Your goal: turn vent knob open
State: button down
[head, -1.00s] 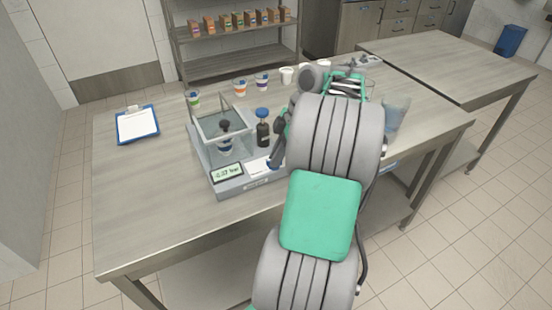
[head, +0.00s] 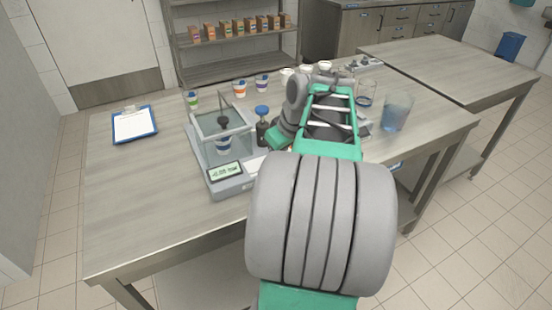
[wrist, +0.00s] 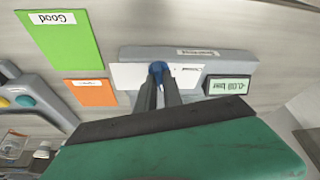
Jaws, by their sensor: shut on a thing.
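The cup filler (head: 232,186) stands on the table with a clear chamber (head: 237,132), which has a cup (head: 223,146) inside. Its display (head: 225,171) reads about -0.00 bar, and the display also shows in the wrist view (wrist: 229,85). The blue vent knob (wrist: 157,69) sits on the white panel (wrist: 128,75) in the wrist view. My gripper (wrist: 159,83) is shut on the vent knob, one finger on each side. In the head view my arm hides the knob and the fingertips.
A black post with a blue top (head: 262,112) stands beside the chamber. A clear blue-tinted beaker (head: 396,112) is right of my arm. Several cups stand along the back edge. A blue clipboard (head: 134,124) lies on the left. Green (wrist: 62,45) and orange (wrist: 90,92) mats lie near the filler.

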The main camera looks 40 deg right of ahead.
jog(key=shift+a+m+h+b, duration=0.1)
jog(key=shift+m+h+b, duration=0.45)
jog(key=shift+m, duration=1.05)
jog(key=c, duration=1.5)
grip_release()
jog(key=shift+r, duration=0.1)
jog(key=p+v, duration=0.1)
jog(key=v, duration=0.6)
jog(key=shift+r, duration=0.35)
